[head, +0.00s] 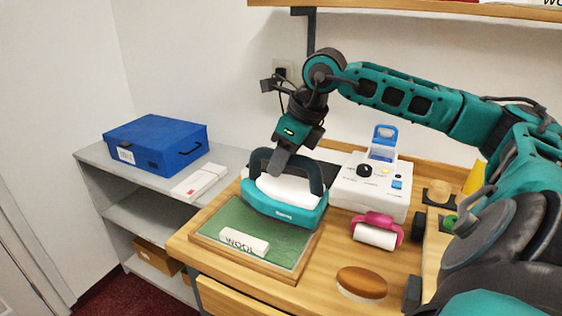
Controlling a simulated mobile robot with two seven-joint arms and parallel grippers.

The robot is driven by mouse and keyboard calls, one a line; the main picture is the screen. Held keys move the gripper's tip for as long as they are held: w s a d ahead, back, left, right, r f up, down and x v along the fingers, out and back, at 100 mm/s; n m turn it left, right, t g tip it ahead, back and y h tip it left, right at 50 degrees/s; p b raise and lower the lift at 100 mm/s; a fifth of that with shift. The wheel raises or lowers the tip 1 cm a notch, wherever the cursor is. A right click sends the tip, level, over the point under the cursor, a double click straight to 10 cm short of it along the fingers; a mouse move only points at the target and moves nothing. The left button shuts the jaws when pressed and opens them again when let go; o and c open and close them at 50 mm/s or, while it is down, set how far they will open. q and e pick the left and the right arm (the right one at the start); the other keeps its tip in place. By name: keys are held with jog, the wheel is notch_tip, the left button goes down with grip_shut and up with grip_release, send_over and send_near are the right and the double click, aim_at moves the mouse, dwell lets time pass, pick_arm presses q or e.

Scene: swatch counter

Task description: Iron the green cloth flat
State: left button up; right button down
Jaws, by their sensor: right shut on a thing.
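The green cloth (215,222) lies in a wooden-edged board or tray on the counter. A white block marked "WOOL" (244,241) lies on its front part. The iron (284,210), teal and white with a dark handle, stands at the back right of the cloth and hides that part of it. My right gripper (284,163) reaches down from above and is shut on the iron's handle. Whether the iron's sole touches the cloth cannot be told. My left gripper is not in view.
A white control box (370,186) with knobs stands right of the iron. A pink lint roller (377,232) and a brown brush (361,283) lie to the right on the wooden counter (310,290). A blue case (156,143) and a white box (199,179) sit on the grey shelf at left.

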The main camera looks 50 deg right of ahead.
jog(key=shift+r+p, duration=0.35)
jog(key=shift+r, duration=0.55)
